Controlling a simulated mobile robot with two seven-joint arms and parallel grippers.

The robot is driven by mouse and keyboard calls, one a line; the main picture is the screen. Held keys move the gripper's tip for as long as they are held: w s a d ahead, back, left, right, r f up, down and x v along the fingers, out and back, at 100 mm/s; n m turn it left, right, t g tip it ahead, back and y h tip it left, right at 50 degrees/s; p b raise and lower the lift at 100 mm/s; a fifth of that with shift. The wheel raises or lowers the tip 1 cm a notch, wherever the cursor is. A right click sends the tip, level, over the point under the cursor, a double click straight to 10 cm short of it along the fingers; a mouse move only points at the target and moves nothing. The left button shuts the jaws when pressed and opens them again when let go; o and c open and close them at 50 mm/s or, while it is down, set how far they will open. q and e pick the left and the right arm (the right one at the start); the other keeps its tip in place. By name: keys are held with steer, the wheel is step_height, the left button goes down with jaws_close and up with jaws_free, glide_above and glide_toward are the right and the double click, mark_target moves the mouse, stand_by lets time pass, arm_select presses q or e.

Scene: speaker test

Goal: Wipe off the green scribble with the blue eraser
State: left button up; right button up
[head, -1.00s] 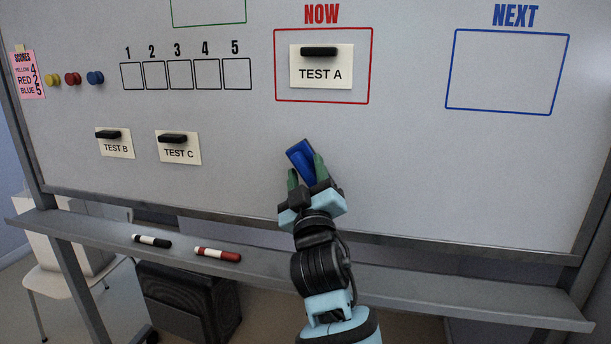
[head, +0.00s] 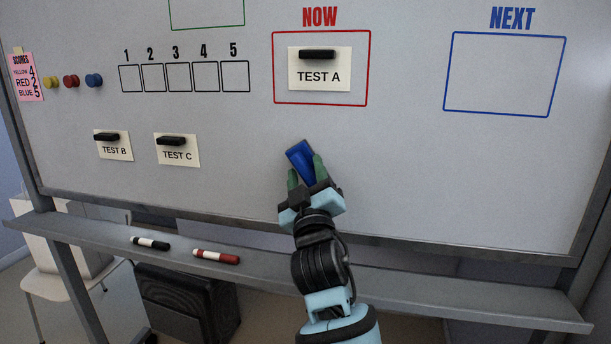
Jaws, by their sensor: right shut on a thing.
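My right gripper (head: 305,178) is shut on the blue eraser (head: 299,157) in the head view. It holds the eraser, tilted, in front of the lower middle of the whiteboard (head: 400,170). I cannot tell whether the eraser touches the board. No green scribble shows on the visible part of the board. A green-outlined box (head: 207,26) is cut off by the top edge of the picture. My left gripper is not in view.
The TEST A card (head: 320,78) is in the red NOW box. The TEST B card (head: 113,149) and TEST C card (head: 177,155) hang lower left. A black marker (head: 151,243) and a red marker (head: 216,257) lie on the tray (head: 430,288). The blue NEXT box (head: 505,75) is empty.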

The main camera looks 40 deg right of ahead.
steer(key=shift+w+d, duration=0.35)
steer(key=shift+d, duration=0.05)
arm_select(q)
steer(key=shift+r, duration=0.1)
arm_select(e)
steer(key=shift+s+d+r+p, duration=0.15)
steer(key=shift+s+d+p, duration=0.35)
steer(key=shift+s, duration=0.25)
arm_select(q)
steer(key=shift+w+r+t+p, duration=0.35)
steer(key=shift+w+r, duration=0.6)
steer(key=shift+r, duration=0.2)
arm_select(e)
steer(key=shift+s+d, duration=0.75)
steer(key=shift+s, duration=0.1)
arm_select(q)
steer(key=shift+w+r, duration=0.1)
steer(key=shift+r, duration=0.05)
arm_select(e)
steer(key=shift+d, duration=0.1)
steer(key=shift+w+a+f, duration=0.2)
steer(key=shift+w+a, duration=0.25)
steer(key=shift+w, duration=0.15)
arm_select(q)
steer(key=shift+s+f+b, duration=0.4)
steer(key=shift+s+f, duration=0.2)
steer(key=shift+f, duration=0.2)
arm_select(e)
steer(key=shift+w+a, duration=0.9)
steer(key=shift+w, duration=0.1)
